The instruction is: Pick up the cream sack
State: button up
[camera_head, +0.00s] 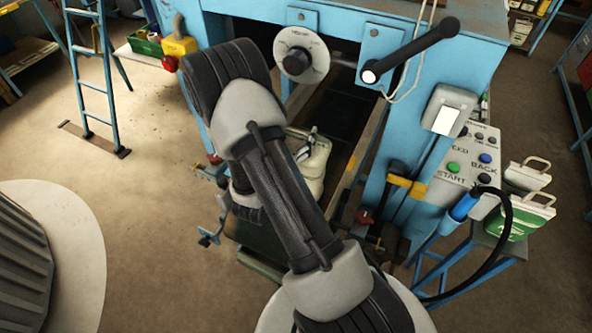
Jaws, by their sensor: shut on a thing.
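The cream sack (314,168) shows in the head view just right of my arm, over the dark belt of the blue machine. My arm hides its left part. My gripper (303,137) is at the top of the sack, shut on it. Only a small part of the fingers shows, as my arm covers the rest. I cannot tell whether the sack's base touches the belt.
The blue machine frame (455,52) stands around the belt. A black crank handle (425,48) and a white dial (300,55) stick out near my arm. A control panel (468,165) and green-and-white containers (528,215) are at the right.

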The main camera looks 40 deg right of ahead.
grip_shut()
jog(key=shift+w+r, duration=0.1)
jog(key=shift+r, duration=0.1)
dwell(0.4)
